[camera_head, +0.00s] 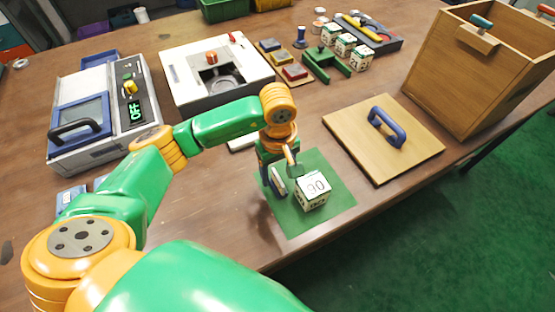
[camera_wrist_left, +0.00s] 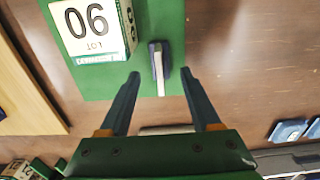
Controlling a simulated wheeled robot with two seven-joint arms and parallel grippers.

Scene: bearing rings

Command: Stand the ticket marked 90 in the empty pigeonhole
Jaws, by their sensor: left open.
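A white block marked 90 (camera_head: 314,186), with green print on its sides, sits on a green mat (camera_head: 336,172) near the table's front edge. In the left wrist view the block (camera_wrist_left: 88,28) is at the upper left, its number upside down. A slim blue-and-white piece (camera_head: 278,181) stands beside it on the mat; in the left wrist view this piece (camera_wrist_left: 159,66) shows between and beyond the fingertips. My left gripper (camera_wrist_left: 160,73) is open and empty, pointing at the slim piece; in the head view it is partly hidden by its wrist. I cannot make out an empty pigeonhole.
A wooden board with a blue handle (camera_head: 412,150) lies right of the mat. A tall wooden box (camera_head: 440,80) stands behind it. Several similar white blocks (camera_head: 345,44) stand at the back. A white machine (camera_head: 185,75) and a grey device reading OFF (camera_head: 95,135) are at the left.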

